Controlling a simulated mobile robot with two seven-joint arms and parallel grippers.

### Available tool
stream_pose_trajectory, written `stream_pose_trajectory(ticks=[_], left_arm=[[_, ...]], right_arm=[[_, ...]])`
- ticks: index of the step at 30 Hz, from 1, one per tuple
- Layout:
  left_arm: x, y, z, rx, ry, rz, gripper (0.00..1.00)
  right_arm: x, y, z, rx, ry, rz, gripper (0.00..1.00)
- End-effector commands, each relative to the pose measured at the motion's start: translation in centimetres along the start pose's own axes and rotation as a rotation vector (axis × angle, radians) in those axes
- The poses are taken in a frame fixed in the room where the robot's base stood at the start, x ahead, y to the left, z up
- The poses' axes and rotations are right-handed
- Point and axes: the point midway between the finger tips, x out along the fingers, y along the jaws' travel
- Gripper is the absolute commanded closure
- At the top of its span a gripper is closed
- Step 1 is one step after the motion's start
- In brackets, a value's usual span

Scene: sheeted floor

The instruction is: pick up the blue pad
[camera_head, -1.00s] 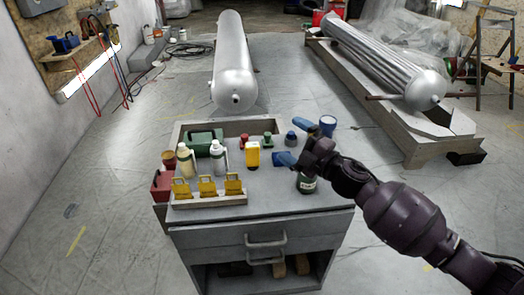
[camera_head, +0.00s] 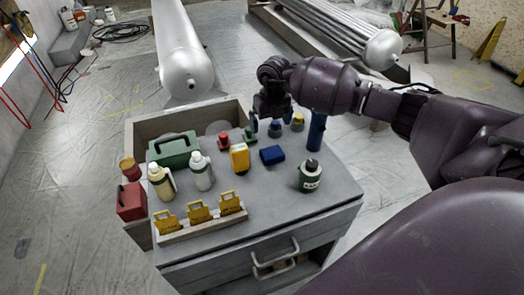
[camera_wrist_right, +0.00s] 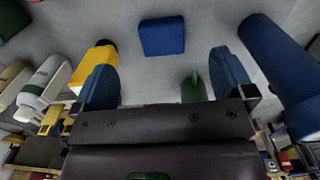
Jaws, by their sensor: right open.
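The blue pad (camera_head: 272,155) lies flat on the grey top of the cart, between a yellow item and a green-and-black container. In the right wrist view the pad (camera_wrist_right: 162,36) shows as a small blue block beyond the fingertips, between the lines of the two fingers, with nothing touching it. My right gripper (camera_head: 271,120) hangs over the back part of the cart top, behind the pad. Its two blue fingers are spread wide and empty in the wrist view (camera_wrist_right: 165,82). My left gripper does not show.
A blue cylinder (camera_head: 316,130) stands right of the gripper. A yellow item (camera_head: 239,157) is left of the pad, and the green container (camera_head: 311,176) is to its front right. Small red, green and blue knobbed pieces stand behind it.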

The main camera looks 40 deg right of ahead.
Motion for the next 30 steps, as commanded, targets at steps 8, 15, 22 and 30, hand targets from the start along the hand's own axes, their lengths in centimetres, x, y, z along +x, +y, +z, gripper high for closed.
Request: stream_pose_trajectory(ticks=[8,15,22,30], left_arm=[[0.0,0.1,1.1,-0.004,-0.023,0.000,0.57],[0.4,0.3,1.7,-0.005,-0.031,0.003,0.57],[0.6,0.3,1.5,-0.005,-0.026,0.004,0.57],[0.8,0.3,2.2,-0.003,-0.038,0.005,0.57]], right_arm=[[1.3,-0.4,-0.7,0.042,0.036,-0.024,0.00],[4.8,-0.3,-0.9,0.042,0.037,-0.022,0.00],[6.1,-0.2,-0.9,0.039,0.032,-0.021,0.00],[9.4,0.4,-1.9,0.040,0.037,-0.020,0.00]])
